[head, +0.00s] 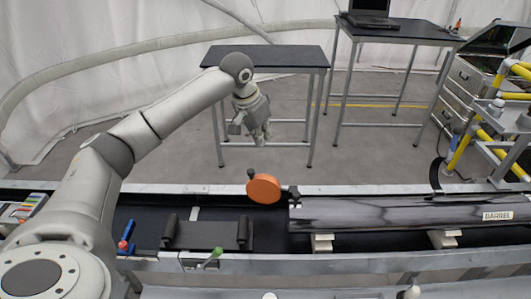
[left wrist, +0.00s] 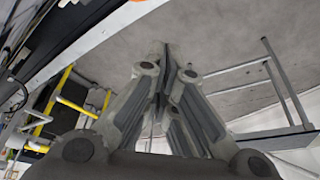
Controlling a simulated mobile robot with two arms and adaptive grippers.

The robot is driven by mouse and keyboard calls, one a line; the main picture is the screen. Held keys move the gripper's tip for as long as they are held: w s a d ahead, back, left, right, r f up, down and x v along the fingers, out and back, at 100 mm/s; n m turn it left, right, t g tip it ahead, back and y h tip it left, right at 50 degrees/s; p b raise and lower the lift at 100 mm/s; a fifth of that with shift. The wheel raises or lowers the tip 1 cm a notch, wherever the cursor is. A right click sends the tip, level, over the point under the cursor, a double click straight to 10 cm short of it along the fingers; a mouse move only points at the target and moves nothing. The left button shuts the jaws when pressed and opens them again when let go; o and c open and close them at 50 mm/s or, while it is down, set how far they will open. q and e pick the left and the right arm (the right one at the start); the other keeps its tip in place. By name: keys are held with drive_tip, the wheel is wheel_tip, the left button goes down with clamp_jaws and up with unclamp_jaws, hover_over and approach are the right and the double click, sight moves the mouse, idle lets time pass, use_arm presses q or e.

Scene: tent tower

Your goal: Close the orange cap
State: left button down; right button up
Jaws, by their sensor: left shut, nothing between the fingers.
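The orange cap (head: 264,188) is a round disc near the left end of the grey barrel (head: 400,212), which carries a "BARREL" label. The cap's flat face shows towards me, and a small dark part sits between it and the barrel end. I cannot tell exactly how the cap is joined there. My left gripper (head: 261,137) is beyond the bench, behind and above the cap, pointing down and apart from it. Its fingers are together and empty. My right gripper is not in view.
The barrel rests on light supports (head: 322,243) along the long bench. A dark cradle (head: 207,235), a blue-and-red item (head: 126,238) and a green-tipped lever (head: 211,258) are left of it. A dark-topped table (head: 285,56) stands behind my gripper. Yellow rails stand at the right.

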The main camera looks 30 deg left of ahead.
sight(268, 186)
use_arm(q)
drive_tip(key=a+p+x, duration=0.1)
drive_tip(key=p+x, duration=0.1)
drive_tip(key=x, duration=0.7)
drive_tip(key=s+p, duration=0.2)
drive_tip(key=s, duration=0.2)
drive_tip(key=shift+s+r, duration=0.15)
drive_tip(key=shift+d, duration=0.1)
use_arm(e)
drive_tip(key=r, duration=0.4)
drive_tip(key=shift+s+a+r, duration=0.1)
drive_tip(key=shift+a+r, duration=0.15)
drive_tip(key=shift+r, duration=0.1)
use_arm(q)
drive_tip(key=shift+f, duration=0.2)
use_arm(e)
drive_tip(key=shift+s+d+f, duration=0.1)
